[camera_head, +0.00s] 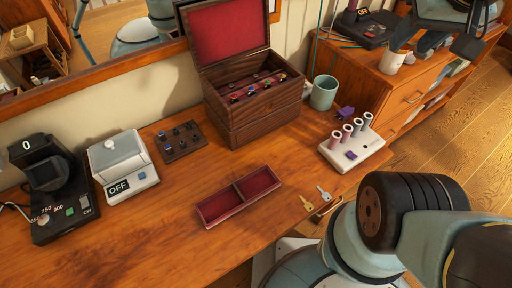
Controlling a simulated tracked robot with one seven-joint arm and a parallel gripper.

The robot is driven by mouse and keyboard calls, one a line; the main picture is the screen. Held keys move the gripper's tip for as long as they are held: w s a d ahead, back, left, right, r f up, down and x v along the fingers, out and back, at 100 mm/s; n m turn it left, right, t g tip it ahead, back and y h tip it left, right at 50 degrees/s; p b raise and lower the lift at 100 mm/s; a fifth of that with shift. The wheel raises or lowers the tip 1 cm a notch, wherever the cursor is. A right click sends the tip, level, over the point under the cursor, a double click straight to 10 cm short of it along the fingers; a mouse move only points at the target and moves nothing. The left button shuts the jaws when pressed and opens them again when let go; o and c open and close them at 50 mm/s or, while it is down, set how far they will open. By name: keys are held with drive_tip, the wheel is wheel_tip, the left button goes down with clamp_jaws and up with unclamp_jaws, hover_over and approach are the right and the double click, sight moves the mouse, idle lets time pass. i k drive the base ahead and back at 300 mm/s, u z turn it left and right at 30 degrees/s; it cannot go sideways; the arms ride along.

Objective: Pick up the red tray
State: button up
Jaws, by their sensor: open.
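The red tray (259,184) is a shallow dark-wood box lined in red, split by a divider into two compartments. It lies near the front edge of the wooden table, left of two keys, and both compartments look empty. My gripper (434,43) is at the top right, partly cut off by the picture edge. Its dark fingers are apart with nothing visibly held. It is far to the right of the tray and above it, in front of the side cabinet.
An open wooden jewelry box (248,105) stands behind the tray, beside a green mug (324,92). A white holder with several rolls (352,150) stands right. A gold key (307,203) lies close to the tray.

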sight(213, 210)
drive_tip(key=u, duration=0.05)
drive_tip(key=k, duration=0.5)
drive_tip(key=u, duration=0.7)
drive_tip(key=i, duration=0.45)
drive_tip(key=u, duration=0.45)
